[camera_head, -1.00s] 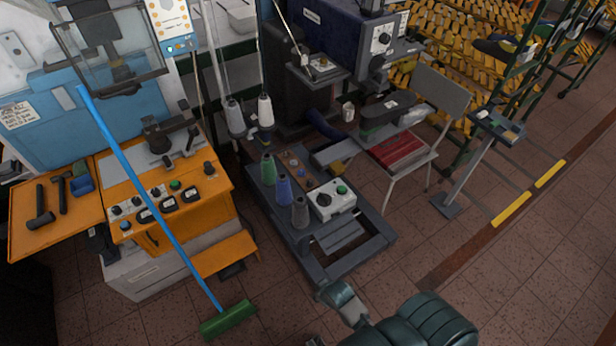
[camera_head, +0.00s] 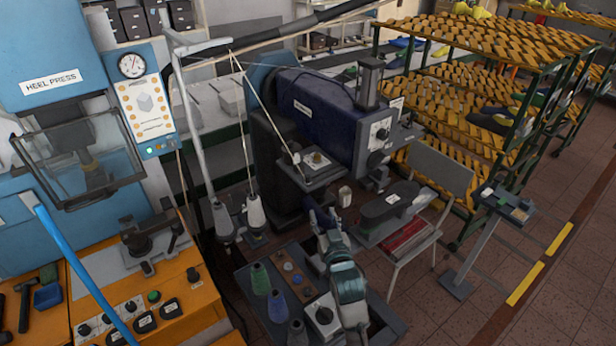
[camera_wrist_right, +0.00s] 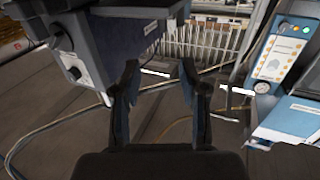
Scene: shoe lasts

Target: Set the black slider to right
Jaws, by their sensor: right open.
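I cannot make out a black slider for certain in either view. The dark blue machine (camera_head: 318,105) has a pale control panel (camera_head: 380,132) with a dark knob on its right face. The wrist view shows a dark machine body (camera_wrist_right: 110,38) with small knobs at upper left. My right gripper (camera_head: 321,216) is in front of and below this machine, above the bench with the thread cones. In the wrist view my right gripper (camera_wrist_right: 160,80) has its two fingers apart with nothing between them. My left gripper is not in view.
Green (camera_head: 260,280) and blue (camera_head: 278,305) thread cones stand left of my right arm. A dark sole-shaped piece (camera_head: 390,203) and a chair (camera_head: 438,172) are to the right. The heel press (camera_head: 50,75) stands left.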

